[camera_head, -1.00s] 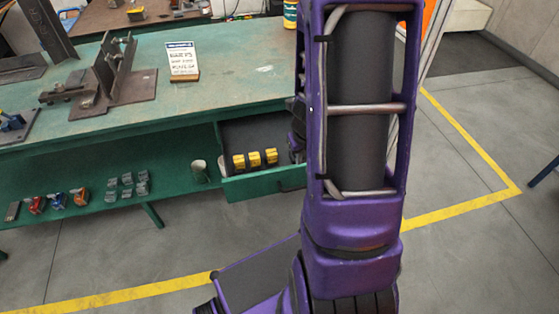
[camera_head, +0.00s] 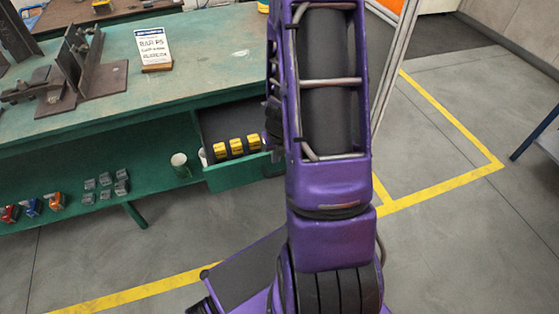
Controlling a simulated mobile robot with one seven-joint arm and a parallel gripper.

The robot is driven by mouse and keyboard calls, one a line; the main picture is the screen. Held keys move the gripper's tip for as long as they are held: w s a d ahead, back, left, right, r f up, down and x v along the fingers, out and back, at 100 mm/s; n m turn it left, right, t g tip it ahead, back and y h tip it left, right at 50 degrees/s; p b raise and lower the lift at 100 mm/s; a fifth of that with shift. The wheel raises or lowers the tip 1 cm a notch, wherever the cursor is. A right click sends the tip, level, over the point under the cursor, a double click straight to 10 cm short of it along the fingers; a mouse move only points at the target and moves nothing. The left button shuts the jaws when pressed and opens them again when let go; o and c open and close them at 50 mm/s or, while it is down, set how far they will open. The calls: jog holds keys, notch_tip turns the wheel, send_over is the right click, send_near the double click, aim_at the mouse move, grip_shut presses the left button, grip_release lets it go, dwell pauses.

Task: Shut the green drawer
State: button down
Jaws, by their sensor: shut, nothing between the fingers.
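The green drawer (camera_head: 240,173) stands open under the right part of the green workbench (camera_head: 175,75). Its front sticks out from the bench, and three yellow blocks (camera_head: 236,147) sit inside its dark interior. My purple arm rises in front of the drawer's right end and hides it. A small purple and dark part of my arm shows at the drawer's right side, behind the upper link. My gripper's fingers are hidden, so I cannot see whether they touch the drawer.
A light cup (camera_head: 181,165) stands on the lower shelf just left of the drawer. Grey parts (camera_head: 104,186) and coloured items lie further left. A sign (camera_head: 153,48) and a steel fixture (camera_head: 78,70) stand on the bench. The floor right of my arm is clear, with yellow lines.

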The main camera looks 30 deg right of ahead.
jog(key=shift+w+d, duration=0.1)
jog(key=shift+w, duration=0.3)
jog(key=shift+w, duration=0.15)
